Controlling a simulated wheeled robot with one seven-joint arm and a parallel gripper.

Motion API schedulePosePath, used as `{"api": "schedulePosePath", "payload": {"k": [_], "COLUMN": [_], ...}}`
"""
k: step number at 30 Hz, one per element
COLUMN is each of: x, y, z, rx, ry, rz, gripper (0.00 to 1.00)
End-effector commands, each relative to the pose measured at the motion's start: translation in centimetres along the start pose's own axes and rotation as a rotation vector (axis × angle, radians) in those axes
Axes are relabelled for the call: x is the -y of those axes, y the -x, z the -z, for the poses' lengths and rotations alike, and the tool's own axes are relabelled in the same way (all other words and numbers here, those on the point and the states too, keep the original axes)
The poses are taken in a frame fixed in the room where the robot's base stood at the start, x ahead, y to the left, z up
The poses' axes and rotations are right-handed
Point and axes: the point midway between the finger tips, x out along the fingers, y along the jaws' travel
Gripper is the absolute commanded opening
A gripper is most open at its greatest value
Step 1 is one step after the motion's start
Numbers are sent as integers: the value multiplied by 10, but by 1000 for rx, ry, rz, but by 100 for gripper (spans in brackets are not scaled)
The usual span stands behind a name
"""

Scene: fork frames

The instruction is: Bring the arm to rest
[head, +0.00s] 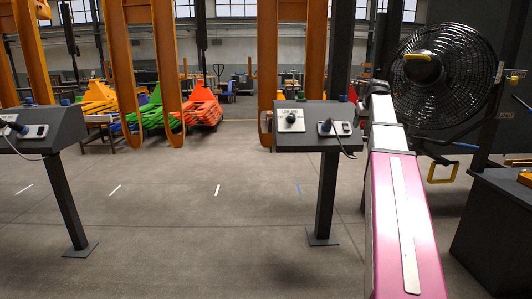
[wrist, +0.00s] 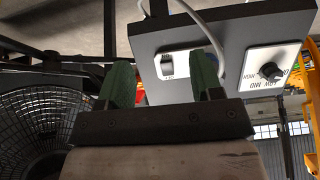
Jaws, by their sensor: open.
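My gripper (wrist: 161,72) shows in the wrist view with two green fingers spread apart and nothing between them. A dark control panel (wrist: 215,30) lies beyond the fingers, with a white rocker switch plate (wrist: 181,64) between and behind the fingertips. A knob plate (wrist: 270,72) sits to the right. I cannot tell the exact gap from fingers to panel. In the head view my pink and white arm (head: 405,225) rises from the lower right, its end close to the right side of the panel (head: 308,107). The fingers are hard to make out there.
A large caged fan (head: 445,75) stands right of my arm, close to it. The panel's post (head: 326,195) stands on the floor. A second panel (head: 40,128) is at left. Orange uprights and colored racks (head: 200,105) stand behind. The floor between the panels is clear.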

Motion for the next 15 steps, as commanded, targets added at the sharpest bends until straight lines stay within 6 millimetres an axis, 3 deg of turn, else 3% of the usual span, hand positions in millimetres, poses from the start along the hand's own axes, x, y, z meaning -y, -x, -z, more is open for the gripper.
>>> {"api": "schedulePosePath", "payload": {"k": [8, 15], "x": [19, 48], "y": [-37, -88], "z": [-29, -73], "rx": [37, 91], "ry": [-8, -19], "rz": [8, 18], "gripper": [60, 60]}}
